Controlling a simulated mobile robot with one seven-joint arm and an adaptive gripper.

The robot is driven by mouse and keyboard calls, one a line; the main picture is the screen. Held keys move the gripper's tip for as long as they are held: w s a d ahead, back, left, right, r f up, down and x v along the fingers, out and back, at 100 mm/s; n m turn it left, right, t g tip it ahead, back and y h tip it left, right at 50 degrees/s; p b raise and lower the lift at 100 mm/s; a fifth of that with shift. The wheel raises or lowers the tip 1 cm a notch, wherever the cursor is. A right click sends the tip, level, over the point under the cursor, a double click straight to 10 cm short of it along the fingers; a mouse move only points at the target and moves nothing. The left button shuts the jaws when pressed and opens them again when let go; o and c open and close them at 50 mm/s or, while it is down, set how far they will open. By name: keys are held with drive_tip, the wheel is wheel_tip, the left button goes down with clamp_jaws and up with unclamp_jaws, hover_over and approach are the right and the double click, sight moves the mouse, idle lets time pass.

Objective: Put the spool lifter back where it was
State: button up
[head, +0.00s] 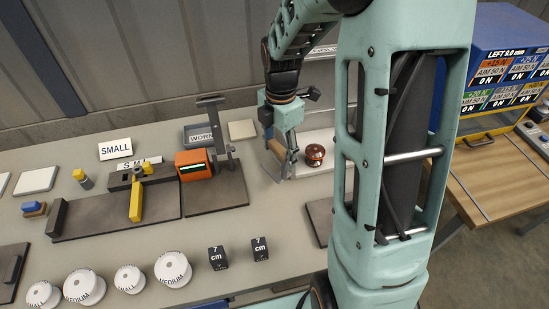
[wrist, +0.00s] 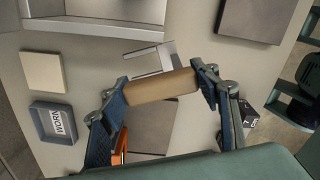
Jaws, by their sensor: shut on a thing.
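The spool lifter has a tan cylindrical handle and a light grey metal fork; in the wrist view its handle (wrist: 160,87) lies across between my two fingertips, with the fork beyond it. My gripper (wrist: 163,90) is shut on this handle. In the head view my gripper (head: 281,153) is over the far part of the bench, left of a brown insulator piece. The lifter (head: 291,148) shows there partly, behind the fingers. I cannot tell whether its fork touches the bench.
A brown ribbed insulator (head: 315,153) stands just right of my gripper. A grey press stand (head: 222,150) and an orange readout box (head: 194,164) are to the left. A "WORN" tray (head: 203,133) and a beige tile (head: 242,129) lie behind. White spools (head: 173,268) line the front.

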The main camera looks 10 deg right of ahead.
drive_tip(key=shift+w+a+f, duration=0.1)
drive_tip(key=shift+w+f, duration=0.25)
drive_tip(key=shift+f, duration=0.1)
drive_tip(key=f+b, duration=0.3)
drive_tip(key=shift+w+f, duration=0.3)
drive_tip(key=shift+f, duration=0.05)
drive_tip(key=shift+f, duration=0.2)
drive_tip(key=o, duration=1.2)
drive_tip(key=shift+o, duration=0.2)
drive_tip(key=shift+r, duration=0.15)
